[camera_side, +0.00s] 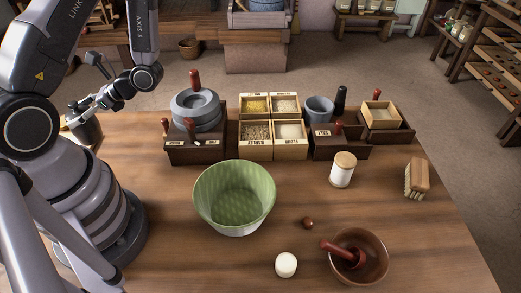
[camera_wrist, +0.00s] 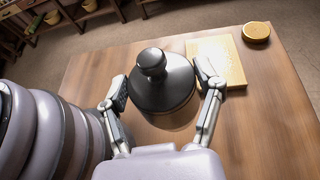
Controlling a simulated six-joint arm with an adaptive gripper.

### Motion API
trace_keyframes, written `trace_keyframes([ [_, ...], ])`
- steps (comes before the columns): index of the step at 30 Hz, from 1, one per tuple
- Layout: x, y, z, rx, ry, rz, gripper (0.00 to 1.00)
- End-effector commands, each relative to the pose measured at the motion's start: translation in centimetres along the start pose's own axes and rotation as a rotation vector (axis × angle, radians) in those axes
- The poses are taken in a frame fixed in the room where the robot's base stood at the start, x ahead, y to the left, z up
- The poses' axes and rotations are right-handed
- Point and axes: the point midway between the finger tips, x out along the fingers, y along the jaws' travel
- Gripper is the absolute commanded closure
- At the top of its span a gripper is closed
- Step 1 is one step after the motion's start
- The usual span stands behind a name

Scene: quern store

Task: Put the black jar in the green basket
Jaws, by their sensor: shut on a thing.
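The black jar (camera_wrist: 163,85), dark with a knobbed lid, is between the two fingers of my gripper (camera_wrist: 161,84) in the wrist view. The fingers are shut on its sides. In the side view my gripper (camera_side: 84,107) and the jar (camera_side: 87,128) are at the far left of the table, behind my arm. The jar looks upright; I cannot tell whether it touches the table. The green basket (camera_side: 235,172), round and open, stands mid-table in the side view and looks empty. It is well to the right of my gripper and nearer the camera.
Spice boxes (camera_side: 272,125), a quern (camera_side: 195,108) and wooden trays line the table's back. A white jar (camera_side: 342,172), brush (camera_side: 416,180), mortar (camera_side: 371,262) and white pot (camera_side: 286,265) stand right of the basket. A pale board (camera_wrist: 217,62) lies beside the black jar.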

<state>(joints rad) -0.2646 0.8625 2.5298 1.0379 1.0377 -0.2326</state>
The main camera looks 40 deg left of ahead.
Motion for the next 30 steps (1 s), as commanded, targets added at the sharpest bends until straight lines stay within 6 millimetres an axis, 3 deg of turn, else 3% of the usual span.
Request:
trace_keyframes([
  [6, -3.4, 5.5, -2.3, -0.122, 0.000, 0.292, 0.74],
  [16, -10.9, 10.0, -7.0, -0.273, 0.000, 0.660, 0.74],
  [24, -14.6, 14.6, -5.6, -0.456, -0.003, 1.105, 0.74],
  [30, -17.7, 16.7, -5.2, -0.575, -0.003, 1.392, 0.74],
])
